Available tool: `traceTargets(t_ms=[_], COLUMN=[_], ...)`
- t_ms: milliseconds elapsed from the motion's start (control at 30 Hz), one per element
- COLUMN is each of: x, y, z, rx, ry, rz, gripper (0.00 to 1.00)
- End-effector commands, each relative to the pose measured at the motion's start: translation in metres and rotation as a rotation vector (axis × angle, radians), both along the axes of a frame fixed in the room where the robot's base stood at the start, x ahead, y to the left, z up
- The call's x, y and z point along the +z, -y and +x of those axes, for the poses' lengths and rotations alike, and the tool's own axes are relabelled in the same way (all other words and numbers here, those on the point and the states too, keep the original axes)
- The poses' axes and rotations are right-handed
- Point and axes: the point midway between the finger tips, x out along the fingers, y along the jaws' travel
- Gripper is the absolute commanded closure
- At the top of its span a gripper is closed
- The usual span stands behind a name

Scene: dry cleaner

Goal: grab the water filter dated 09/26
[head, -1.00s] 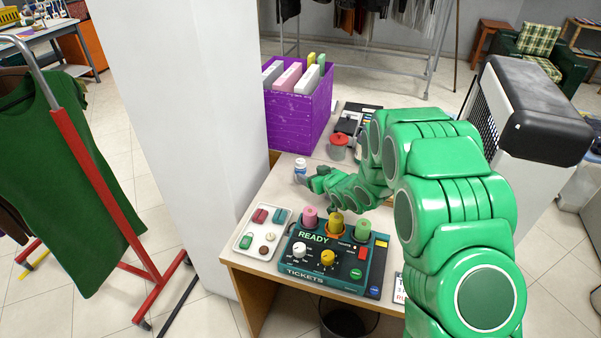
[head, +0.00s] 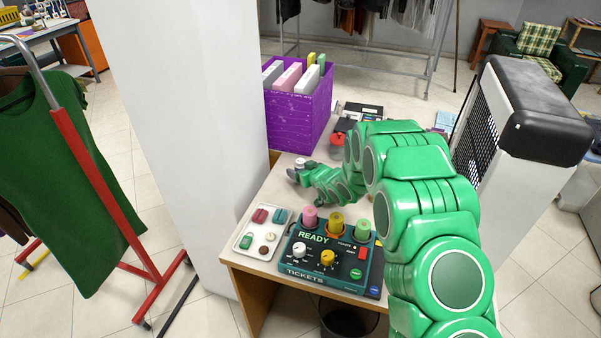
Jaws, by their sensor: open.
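No readable 09/26 date shows, so I cannot tell which thing is the water filter. A small white-capped item (head: 299,162) stands on the desk (head: 262,200), mostly hidden behind my gripper. My gripper (head: 292,174) is open, low over the desk at that item's near side; whether it touches the item is unclear. A purple crate (head: 297,120) behind it holds upright white, pink, yellow and green pieces. A red-topped container (head: 337,139) is partly hidden by my arm.
A green ticket device (head: 325,262) with pink, yellow and green cylinders stands at the desk's front. A white tray (head: 238,240) with small coloured pieces lies left of it. A white pillar (head: 190,130) borders the desk's left. A tall black-topped machine (head: 540,125) stands at right.

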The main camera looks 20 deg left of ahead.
Motion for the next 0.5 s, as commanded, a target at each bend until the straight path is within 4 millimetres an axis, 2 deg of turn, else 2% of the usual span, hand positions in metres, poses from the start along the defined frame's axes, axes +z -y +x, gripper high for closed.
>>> traceTargets(t_ms=[333,500], x=[-0.0039,-0.0037], y=[-0.0046,-0.0046], z=[0.0042,0.0042], rx=[-0.001,0.000], ry=[-0.002,-0.001], rz=[-0.001,-0.001], gripper=[0.26,0.52])
